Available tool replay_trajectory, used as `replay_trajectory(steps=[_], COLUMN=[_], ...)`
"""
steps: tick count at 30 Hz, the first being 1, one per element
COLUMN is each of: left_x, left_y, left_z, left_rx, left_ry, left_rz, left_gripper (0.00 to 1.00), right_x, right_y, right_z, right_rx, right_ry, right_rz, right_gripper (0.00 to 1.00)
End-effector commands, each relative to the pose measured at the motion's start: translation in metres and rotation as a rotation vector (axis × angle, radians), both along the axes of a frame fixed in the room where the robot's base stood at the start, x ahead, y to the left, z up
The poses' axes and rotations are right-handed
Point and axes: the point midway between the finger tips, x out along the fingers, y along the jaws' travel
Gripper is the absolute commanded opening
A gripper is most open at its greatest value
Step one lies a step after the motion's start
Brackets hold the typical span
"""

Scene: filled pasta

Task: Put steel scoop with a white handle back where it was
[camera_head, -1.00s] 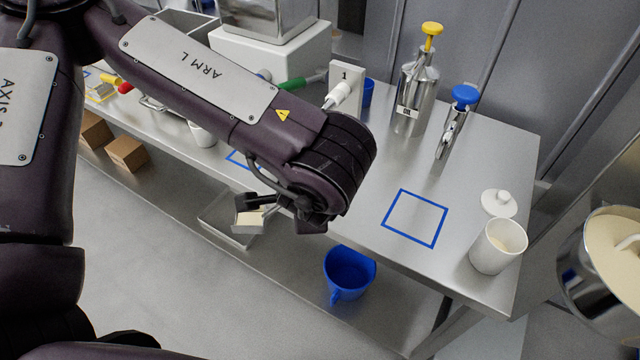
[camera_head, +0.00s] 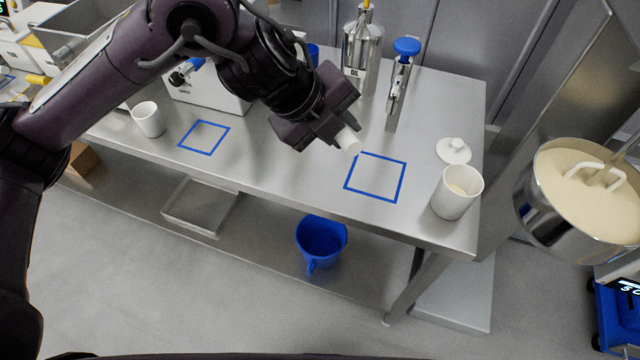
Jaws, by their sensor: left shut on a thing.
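My left gripper (camera_head: 325,132) is over the steel worktop (camera_head: 290,165), just left of the right-hand blue square outline. It is shut on the steel scoop with a white handle (camera_head: 348,141). Only the white handle end shows, sticking out to the right of the jaws; the steel part is hidden. I cannot tell its height above the worktop. The right blue square (camera_head: 348,185) and the left blue square (camera_head: 190,150) are both empty. My right gripper is not in view.
A white canister (camera_head: 452,204) and its lid (camera_head: 453,154) stand at the worktop's right end. An oil can (camera_head: 359,52) and a blue-topped steel dispenser (camera_head: 398,80) stand behind. A white cup (camera_head: 149,119) is left. A mixing bowl (camera_head: 545,218) is right.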

Motion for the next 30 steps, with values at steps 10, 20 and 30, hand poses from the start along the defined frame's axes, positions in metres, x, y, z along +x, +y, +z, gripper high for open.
replay_trajectory(steps=[10, 20, 30], left_x=[-0.002, -0.001, -0.001], left_y=[0.001, 0.001, 0.000], left_z=[-0.087, -0.144, -0.185], left_rx=[0.002, 0.002, 0.003], left_ry=[0.011, 0.002, 0.002], left_rz=[0.003, 0.002, 0.002], left_gripper=[0.01, 0.01, 0.01], right_x=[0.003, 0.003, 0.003], right_y=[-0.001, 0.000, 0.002], right_z=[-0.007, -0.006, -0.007], right_rx=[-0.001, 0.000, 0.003], right_ry=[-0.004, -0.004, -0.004], right_rz=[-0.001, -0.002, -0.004], right_gripper=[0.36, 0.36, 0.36])
